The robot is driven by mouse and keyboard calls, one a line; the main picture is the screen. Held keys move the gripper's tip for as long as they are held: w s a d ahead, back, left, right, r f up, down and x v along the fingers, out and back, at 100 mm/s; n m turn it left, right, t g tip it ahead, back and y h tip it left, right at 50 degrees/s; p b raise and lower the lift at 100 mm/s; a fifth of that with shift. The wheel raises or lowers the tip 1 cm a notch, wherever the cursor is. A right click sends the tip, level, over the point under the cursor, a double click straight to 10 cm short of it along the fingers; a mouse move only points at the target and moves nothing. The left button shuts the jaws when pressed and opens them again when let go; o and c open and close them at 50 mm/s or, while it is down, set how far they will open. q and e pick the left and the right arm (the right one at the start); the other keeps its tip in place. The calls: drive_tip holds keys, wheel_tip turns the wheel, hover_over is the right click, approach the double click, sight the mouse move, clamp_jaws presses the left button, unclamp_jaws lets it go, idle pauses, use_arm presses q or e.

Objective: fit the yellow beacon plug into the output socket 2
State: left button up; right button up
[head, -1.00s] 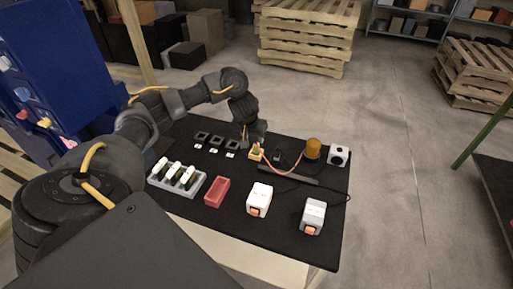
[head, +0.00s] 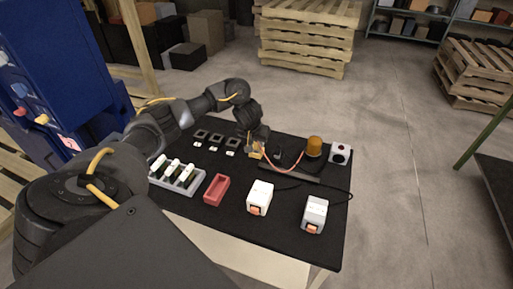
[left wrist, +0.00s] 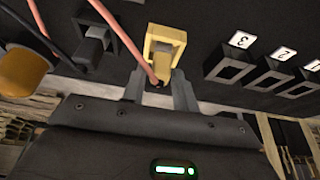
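The yellow beacon plug (head: 256,152) sits at the back middle of the black table, with a red cable leading toward the orange beacon (head: 314,147). In the left wrist view the yellow plug (left wrist: 164,48) stands ahead, its lower part between my fingers. My left gripper (head: 260,141) is down at the plug; in the left wrist view its fingers (left wrist: 160,88) stand apart on either side of it, with no clear grip. Output socket 2 (head: 216,138) is the middle of three dark square sockets left of the plug; its label shows in the left wrist view (left wrist: 283,56). My right gripper is out of view.
A dark plug (left wrist: 92,48) with a black cable stands beside the yellow one. A grey tray with several pale pieces (head: 178,178), a red bin (head: 216,190) and two white boxes (head: 260,197) lie nearer. A two-hole grey box (head: 340,154) stands at the right.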

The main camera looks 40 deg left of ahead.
use_arm(q)
clamp_jaws()
drive_tip(key=shift+r, duration=0.1)
